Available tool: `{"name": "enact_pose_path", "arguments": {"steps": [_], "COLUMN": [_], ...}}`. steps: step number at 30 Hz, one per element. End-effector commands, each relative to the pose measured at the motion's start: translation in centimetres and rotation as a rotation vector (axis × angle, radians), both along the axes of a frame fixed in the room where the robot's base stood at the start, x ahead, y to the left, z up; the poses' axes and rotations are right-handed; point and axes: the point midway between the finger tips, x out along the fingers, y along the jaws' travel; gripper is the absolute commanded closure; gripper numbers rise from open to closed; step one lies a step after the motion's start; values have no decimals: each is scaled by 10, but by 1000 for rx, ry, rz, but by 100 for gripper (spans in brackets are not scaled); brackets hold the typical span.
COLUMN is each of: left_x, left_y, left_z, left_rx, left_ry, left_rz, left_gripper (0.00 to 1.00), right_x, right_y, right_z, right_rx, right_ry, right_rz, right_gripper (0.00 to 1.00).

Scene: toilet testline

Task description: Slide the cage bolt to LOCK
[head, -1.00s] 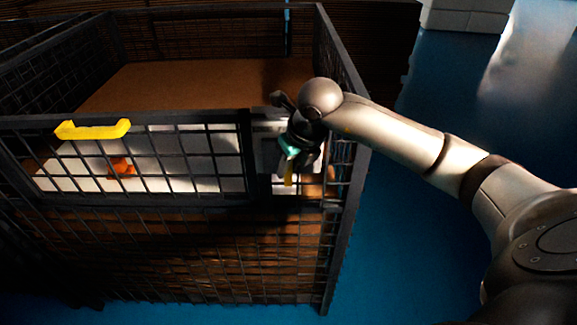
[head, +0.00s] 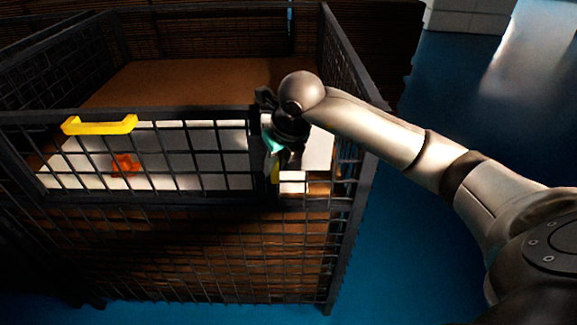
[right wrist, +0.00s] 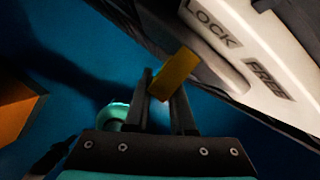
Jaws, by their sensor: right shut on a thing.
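The cage bolt's yellow handle (right wrist: 176,73) is between the fingers of my right gripper (right wrist: 161,88) in the right wrist view, and the gripper is shut on it. A white plate (right wrist: 243,58) carries the words LOCK and FREE. The handle appears nearer to LOCK than to FREE. In the head view my right gripper (head: 273,150) is at the right end of the cage's gate (head: 190,158), and a bit of the yellow handle (head: 275,172) shows below it. The gripper hides most of the bolt there. My left gripper is not in view.
The dark wire cage (head: 230,255) stands on a blue floor (head: 410,270). A yellow grip (head: 100,125) is on the gate's top rail. An orange object (head: 125,165) lies on a white surface behind the mesh. The floor right of the cage is clear.

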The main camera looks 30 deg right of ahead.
Motion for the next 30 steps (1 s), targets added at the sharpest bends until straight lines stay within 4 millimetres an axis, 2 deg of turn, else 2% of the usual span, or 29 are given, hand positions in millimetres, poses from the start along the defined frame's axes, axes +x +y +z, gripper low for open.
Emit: {"name": "enact_pose_path", "arguments": {"steps": [5, 13, 14, 21, 30], "left_x": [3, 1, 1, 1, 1], "left_y": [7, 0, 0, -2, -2], "left_z": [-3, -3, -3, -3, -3], "left_rx": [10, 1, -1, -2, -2], "left_ry": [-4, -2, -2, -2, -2], "left_rz": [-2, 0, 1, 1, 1], "left_gripper": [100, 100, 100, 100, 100], "right_x": [9, 9, 9, 9, 7], "right_y": [13, 15, 15, 14, 13], "right_z": [1, 2, 2, 2, 2], "right_rx": [0, 1, 1, 0, -3], "right_ry": [-5, -6, -6, -4, -1], "right_rz": [3, 4, 5, 3, 1], "right_gripper": [100, 100, 76, 49, 48]}}
